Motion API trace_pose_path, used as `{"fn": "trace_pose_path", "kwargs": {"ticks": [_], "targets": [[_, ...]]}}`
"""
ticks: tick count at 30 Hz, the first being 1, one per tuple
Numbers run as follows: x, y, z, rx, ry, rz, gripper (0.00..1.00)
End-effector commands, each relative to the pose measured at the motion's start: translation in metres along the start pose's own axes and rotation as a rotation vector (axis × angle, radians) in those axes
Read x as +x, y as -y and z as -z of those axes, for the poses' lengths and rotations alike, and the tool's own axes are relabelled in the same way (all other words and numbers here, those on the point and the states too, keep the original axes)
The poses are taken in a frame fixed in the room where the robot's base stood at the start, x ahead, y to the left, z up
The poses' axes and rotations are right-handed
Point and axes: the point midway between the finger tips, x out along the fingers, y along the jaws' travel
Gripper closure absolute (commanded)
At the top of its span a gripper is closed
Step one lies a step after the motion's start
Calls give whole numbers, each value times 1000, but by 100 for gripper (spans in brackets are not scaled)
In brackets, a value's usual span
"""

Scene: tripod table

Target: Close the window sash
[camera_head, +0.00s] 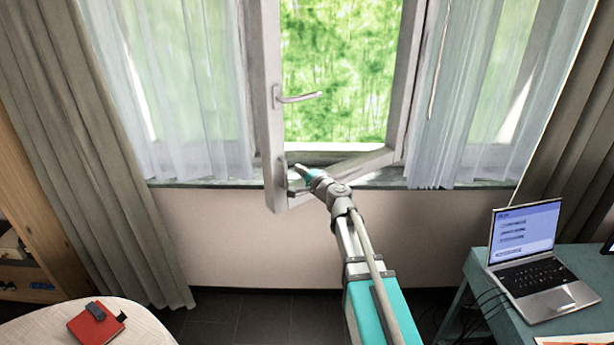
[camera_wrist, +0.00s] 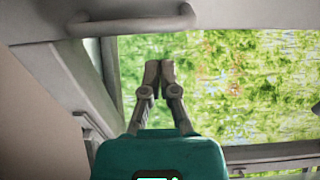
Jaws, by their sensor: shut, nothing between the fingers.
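The window sash (camera_head: 269,120) stands open, swung into the room, with its free edge at the left and its far side toward the right of the window frame (camera_head: 405,75). Its handle (camera_head: 298,98) is on the free side. My gripper (camera_head: 298,168) is by the sash's lower free corner, below the handle; I cannot tell whether it touches. In the wrist view my gripper (camera_wrist: 159,70) has its fingertips together and empty, in front of the green view. The sash (camera_wrist: 240,14) and handle (camera_wrist: 130,24) cross the top there.
Sheer curtains (camera_head: 190,100) and heavy grey-brown curtains (camera_head: 75,130) hang at both sides. A sill (camera_head: 210,184) runs below the window. A laptop (camera_head: 540,275) sits on a teal desk (camera_head: 480,270) at right. A round table (camera_head: 140,325) with a red notebook (camera_head: 96,322) is at lower left.

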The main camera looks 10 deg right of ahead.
Motion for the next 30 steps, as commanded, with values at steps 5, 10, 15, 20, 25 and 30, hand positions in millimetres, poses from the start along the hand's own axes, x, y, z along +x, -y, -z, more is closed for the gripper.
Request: {"fn": "trace_pose_path", "kwargs": {"ticks": [5,10,15,20,25,30], "targets": [[32,0,1,0,1,0,100],[53,0,1,0,1,0,100],[66,0,0,0,1,0,100],[70,0,0,0,0,0,100],[70,0,0,0,0,0,100],[70,0,0,0,0,0,100]]}}
